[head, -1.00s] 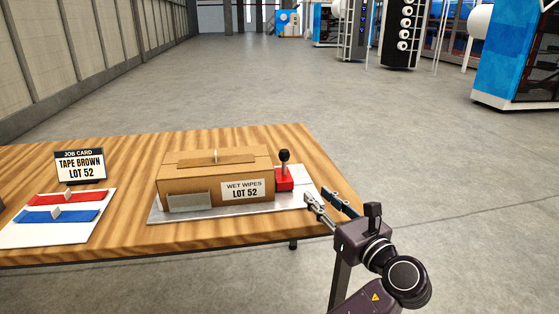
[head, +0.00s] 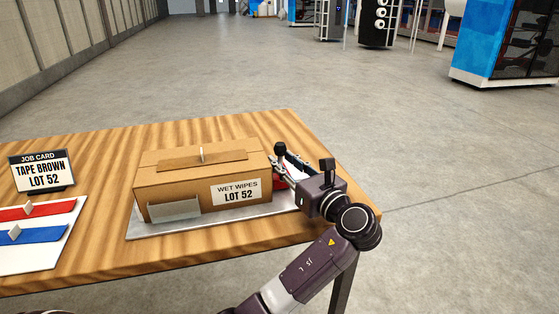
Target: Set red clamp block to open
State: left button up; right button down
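The brown carton (head: 165,185) labelled "WET WIPES LOT 52" stands on the plate (head: 175,228) left of the block. My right gripper is not in view.
A job card (head: 41,172) reading "TAPE BROWN LOT 52" stands at the left of the wooden table (head: 105,250). Near it lies a white board (head: 30,258) with red and blue strips. The floor right of the table is clear.

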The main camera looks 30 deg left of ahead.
pick_arm(q)
jog(key=shift+x, duration=1.05)
jog(key=shift+c, duration=0.5)
grip_shut()
